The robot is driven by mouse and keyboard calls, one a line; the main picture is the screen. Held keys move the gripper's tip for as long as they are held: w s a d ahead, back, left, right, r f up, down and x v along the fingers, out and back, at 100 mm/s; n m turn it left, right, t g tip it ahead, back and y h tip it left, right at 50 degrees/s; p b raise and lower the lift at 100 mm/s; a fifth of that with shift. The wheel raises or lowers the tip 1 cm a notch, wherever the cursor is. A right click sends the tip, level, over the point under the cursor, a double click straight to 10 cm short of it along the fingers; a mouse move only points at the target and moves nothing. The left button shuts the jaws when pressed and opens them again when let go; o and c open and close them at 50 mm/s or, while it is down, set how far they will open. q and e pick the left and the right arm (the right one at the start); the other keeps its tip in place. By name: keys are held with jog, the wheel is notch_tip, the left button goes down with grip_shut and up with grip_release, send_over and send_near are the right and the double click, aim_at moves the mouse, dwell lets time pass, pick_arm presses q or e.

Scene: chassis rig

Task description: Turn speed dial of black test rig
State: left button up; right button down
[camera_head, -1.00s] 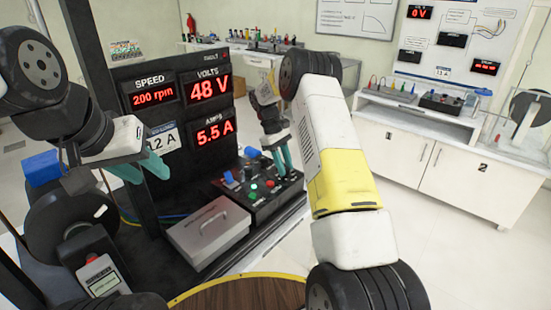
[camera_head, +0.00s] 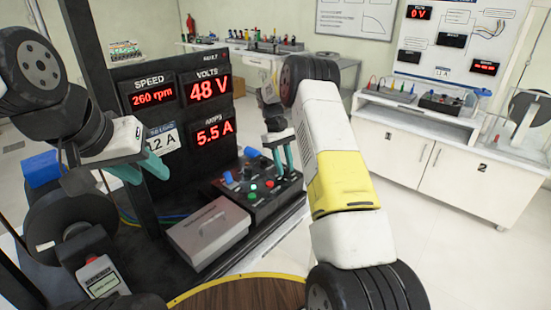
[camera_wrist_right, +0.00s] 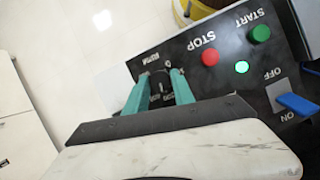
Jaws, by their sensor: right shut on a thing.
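The black test rig panel (camera_head: 130,125) reads 260 rpm, 48 V and 5.5 A. Its control box (camera_head: 255,205) sits at the front right of the rig. The speed dial (camera_wrist_right: 158,88) is a dark round knob on the box in the right wrist view. My right gripper (camera_wrist_right: 160,85) has its teal fingers shut on the dial, one on each side. In the head view the right gripper (camera_head: 284,163) reaches down to the box, and its fingers hide the dial. My left gripper (camera_head: 145,173) is at the left, away from the box, with its teal fingers spread and nothing between them.
The control box also has a red STOP button (camera_wrist_right: 210,57), a green START button (camera_wrist_right: 259,33), a lit green lamp (camera_wrist_right: 241,67) and a blue switch (camera_wrist_right: 297,104). A grey lidded box (camera_head: 208,230) stands beside it. White cabinets (camera_head: 440,165) stand at the back right.

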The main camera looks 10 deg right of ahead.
jog(key=c, duration=1.1)
grip_release()
jog(key=v, duration=0.7)
jog(key=shift+w+a+r, duration=0.1)
jog(key=shift+w+r, duration=0.05)
jog(key=shift+r, duration=0.2)
